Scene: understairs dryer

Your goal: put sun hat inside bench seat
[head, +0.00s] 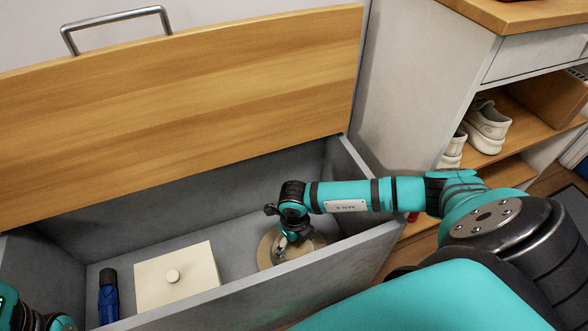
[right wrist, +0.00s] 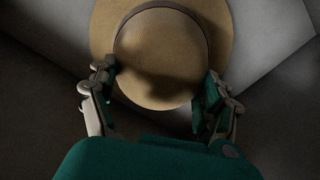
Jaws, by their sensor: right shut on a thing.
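The tan sun hat (head: 268,250) is inside the open bench seat (head: 240,290), at its right end, low near the floor. My right gripper (head: 296,238) reaches down over it from the right. In the right wrist view, the gripper (right wrist: 155,90) has its fingers on both sides of the sun hat's crown (right wrist: 160,55) and is shut on it. The arm hides part of the hat in the head view. A piece of my left arm shows at the lower left corner of the head view, but its fingers are out of view.
The wooden lid (head: 190,85) stands raised at the back. A cream box with a round knob (head: 180,280) and a blue flashlight-like object (head: 108,297) lie in the bench, left of the hat. A shelf with white shoes (head: 487,125) stands to the right.

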